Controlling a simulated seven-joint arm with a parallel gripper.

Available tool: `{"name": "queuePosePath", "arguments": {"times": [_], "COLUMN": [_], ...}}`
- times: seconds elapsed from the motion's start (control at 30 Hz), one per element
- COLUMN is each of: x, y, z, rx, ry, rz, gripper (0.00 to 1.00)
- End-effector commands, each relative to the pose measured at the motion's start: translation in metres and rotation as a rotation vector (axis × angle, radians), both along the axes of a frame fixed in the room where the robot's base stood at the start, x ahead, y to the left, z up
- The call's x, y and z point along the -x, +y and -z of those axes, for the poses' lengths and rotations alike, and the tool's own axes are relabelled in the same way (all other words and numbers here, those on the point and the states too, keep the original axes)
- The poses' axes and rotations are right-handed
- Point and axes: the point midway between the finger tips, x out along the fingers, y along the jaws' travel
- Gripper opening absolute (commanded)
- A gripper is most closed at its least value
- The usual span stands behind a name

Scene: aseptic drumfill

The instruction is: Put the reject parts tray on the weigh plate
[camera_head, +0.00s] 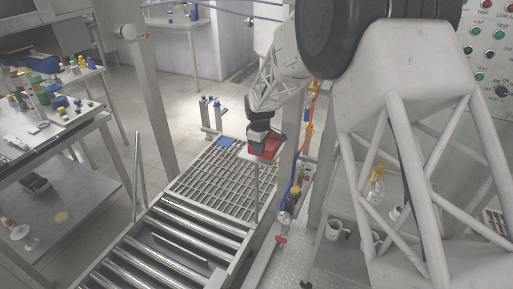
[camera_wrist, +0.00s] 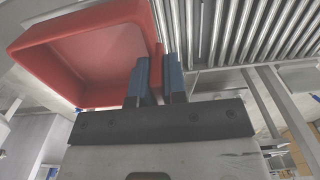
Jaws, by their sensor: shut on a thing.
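The reject parts tray looks like a red, shallow, open tray (camera_wrist: 95,55). It fills the upper left of the wrist view, tilted in the picture, with no parts visible inside. My gripper (camera_wrist: 159,66) is shut on its wall, with the blue fingers on either side of the red edge. In the head view, my gripper (camera_head: 260,136) holds the red tray (camera_head: 267,149) in the air by the right side of the grating. My gripper partly hides the tray there. I cannot tell which surface is the weigh plate.
A slatted grating (camera_head: 212,182) adjoins a roller conveyor (camera_head: 170,240). A small blue item (camera_head: 226,141) lies at the grating's far end. A post, hoses and a valve (camera_head: 288,204) stand close right of the tray. A cluttered bench (camera_head: 50,130) is at left.

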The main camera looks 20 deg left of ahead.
Motion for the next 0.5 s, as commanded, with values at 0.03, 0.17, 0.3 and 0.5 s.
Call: {"name": "queuePosePath", "arguments": {"times": [0.03, 0.17, 0.3, 0.5], "x": [-0.006, -0.020, -0.032, -0.040], "y": [0.004, 0.014, 0.023, 0.030], "z": [0.001, 0.002, 0.004, 0.004], "rx": [0.000, 0.000, 0.000, 0.000], "ry": [-0.001, 0.000, 0.000, -0.001], "rz": [0.000, 0.000, 0.000, 0.000], "gripper": [0.00, 0.00, 0.00, 0.00]}}
